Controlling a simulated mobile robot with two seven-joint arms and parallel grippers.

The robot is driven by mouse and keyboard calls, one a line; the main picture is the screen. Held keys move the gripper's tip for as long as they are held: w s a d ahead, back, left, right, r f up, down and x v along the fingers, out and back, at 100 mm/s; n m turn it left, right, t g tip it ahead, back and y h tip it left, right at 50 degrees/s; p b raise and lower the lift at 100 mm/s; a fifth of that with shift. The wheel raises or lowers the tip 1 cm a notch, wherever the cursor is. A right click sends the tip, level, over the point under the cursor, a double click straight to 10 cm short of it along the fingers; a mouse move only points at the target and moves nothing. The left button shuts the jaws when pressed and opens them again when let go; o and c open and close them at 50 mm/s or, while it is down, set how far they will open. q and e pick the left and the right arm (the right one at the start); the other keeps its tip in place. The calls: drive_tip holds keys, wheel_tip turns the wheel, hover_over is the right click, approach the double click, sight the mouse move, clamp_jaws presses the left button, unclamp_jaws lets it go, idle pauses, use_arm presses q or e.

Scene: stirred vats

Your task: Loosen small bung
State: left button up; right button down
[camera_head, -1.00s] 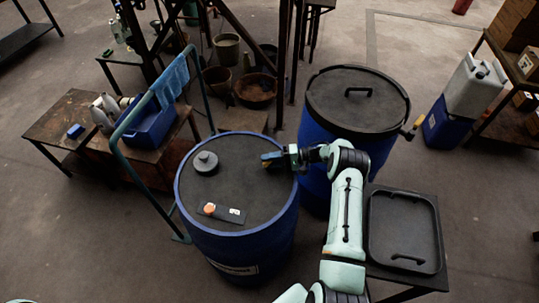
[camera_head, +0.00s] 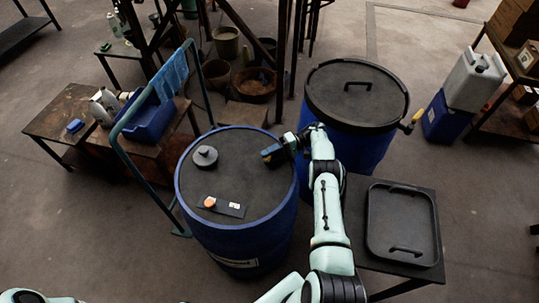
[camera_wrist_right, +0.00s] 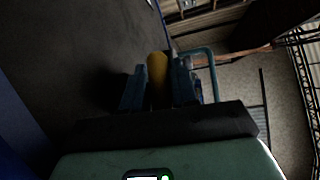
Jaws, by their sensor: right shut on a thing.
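The blue drum (camera_head: 240,232) stands upright in the middle of the head view with a dark flat top. My right gripper (camera_head: 271,154) is at the right side of this top. In the right wrist view its fingers (camera_wrist_right: 158,82) are shut on a yellow-brown small bung (camera_wrist_right: 157,68), low at the drum top. Whether the bung is still seated cannot be told. A larger dark grey bung (camera_head: 205,157) stands at the top's back left. My left gripper is out of view.
A dark strip with an orange cap (camera_head: 209,202) lies on the drum's front. A second blue drum with a black lid (camera_head: 357,95) stands close behind on the right. A black tray (camera_head: 402,224) sits on a side table. A teal rail (camera_head: 117,150) passes left of the drum.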

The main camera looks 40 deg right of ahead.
idle(0.5)
drive_tip(key=c, duration=1)
unclamp_jaws()
drive_tip(key=shift+w, duration=0.1)
